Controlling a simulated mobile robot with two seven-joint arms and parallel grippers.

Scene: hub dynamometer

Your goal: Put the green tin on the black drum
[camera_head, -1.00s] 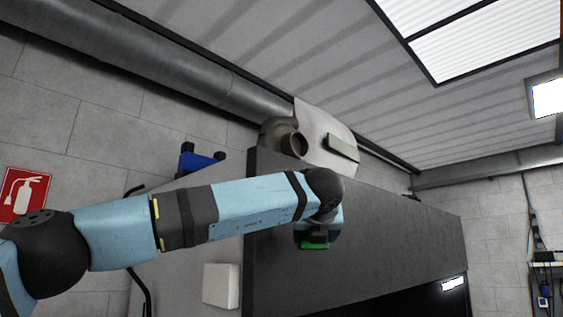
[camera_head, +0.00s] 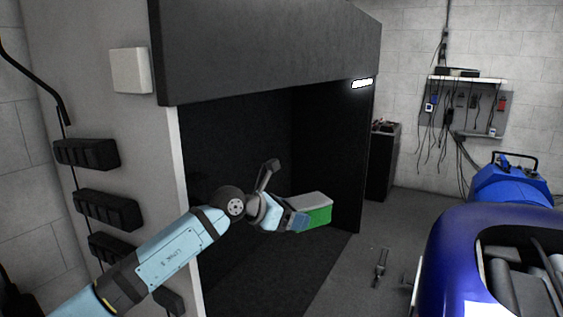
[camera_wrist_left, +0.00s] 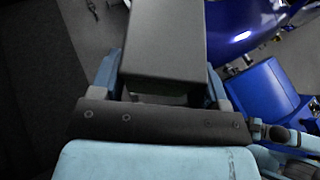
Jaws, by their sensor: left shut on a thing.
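My left gripper (camera_head: 292,222) is shut on the green tin (camera_head: 319,217), a box with a green side and a grey top. The tin is held in the air in front of the dark booth opening. In the left wrist view the tin (camera_wrist_left: 166,40) shows only a dark grey face, between the two blue fingers of the gripper (camera_wrist_left: 164,80). I cannot make out the black drum in these frames.
A dark booth (camera_head: 270,45) with a white side wall stands behind my left arm. A blue car (camera_head: 455,260) with an open engine bay is at the lower right. A blue machine (camera_head: 510,182) stands behind it. Grey floor (camera_head: 350,270) lies between booth and car.

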